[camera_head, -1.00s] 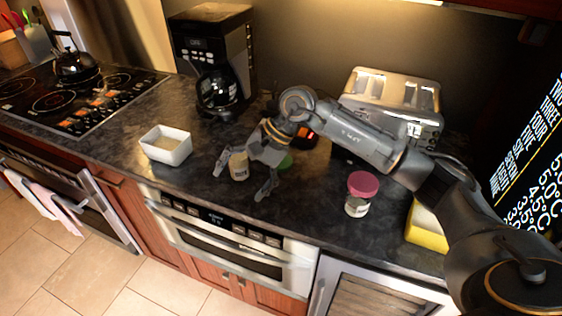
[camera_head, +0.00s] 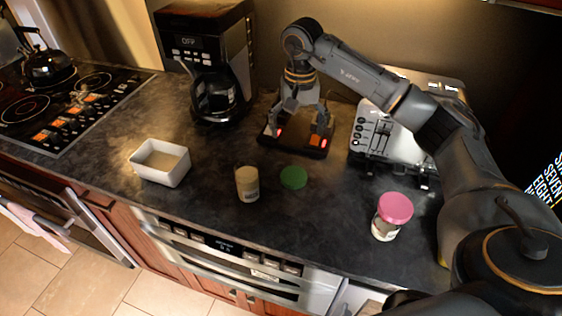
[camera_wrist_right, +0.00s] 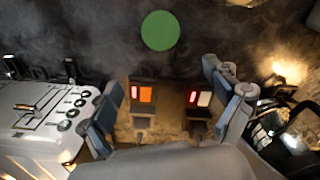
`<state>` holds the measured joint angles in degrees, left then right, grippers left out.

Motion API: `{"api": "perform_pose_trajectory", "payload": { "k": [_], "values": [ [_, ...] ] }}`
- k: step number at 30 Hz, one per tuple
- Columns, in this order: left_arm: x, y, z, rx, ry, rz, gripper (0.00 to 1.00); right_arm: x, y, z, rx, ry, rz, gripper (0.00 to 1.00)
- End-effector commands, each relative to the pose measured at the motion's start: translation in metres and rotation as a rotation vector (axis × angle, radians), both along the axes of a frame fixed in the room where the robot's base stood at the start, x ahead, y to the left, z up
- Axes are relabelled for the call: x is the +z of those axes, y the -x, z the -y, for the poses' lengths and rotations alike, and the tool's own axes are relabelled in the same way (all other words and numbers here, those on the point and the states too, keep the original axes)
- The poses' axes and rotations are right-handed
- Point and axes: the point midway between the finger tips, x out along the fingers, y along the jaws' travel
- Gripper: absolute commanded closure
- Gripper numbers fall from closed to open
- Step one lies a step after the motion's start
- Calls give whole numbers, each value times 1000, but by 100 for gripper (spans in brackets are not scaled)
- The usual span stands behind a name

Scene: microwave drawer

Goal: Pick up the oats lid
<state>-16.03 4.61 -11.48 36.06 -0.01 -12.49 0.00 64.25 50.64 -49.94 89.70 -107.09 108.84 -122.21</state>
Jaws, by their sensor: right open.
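The green lid (camera_head: 293,177) lies flat on the dark counter, just right of an open glass jar with beige contents (camera_head: 247,184). The lid also shows as a full green disc at the top of the right wrist view (camera_wrist_right: 160,31). My right gripper (camera_head: 300,130) is open and empty, pointing down behind the lid, over a flat black device with lit red and orange panels (camera_head: 310,148). In the wrist view its fingers (camera_wrist_right: 165,118) are spread apart, with the lid beyond them. My left gripper is not in view.
A pink-lidded jar (camera_head: 392,215) stands to the right. A toaster (camera_head: 385,135) is behind it, and a coffee maker (camera_head: 210,65) stands at the back left. A white dish (camera_head: 160,162) sits left of the open jar. The counter in front of the lid is clear.

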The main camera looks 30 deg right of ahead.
Motion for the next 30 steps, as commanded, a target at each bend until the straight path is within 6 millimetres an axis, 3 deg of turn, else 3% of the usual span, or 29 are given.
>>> {"api": "perform_pose_trajectory", "payload": {
  "k": [5,12,16,20,26,30],
  "values": [
    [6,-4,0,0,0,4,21,-15,1,0,-1,0,-4,10],
    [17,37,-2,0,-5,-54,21,-62,2,-1,-2,-2,-4,10],
    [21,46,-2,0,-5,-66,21,-79,1,-2,0,-2,-1,10],
    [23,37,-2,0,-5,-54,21,-86,1,-2,0,-2,0,10],
    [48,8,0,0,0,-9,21,-108,6,-10,1,-4,-6,10],
    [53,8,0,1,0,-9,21,-129,6,-10,-2,-4,-3,10]
  ]
}}
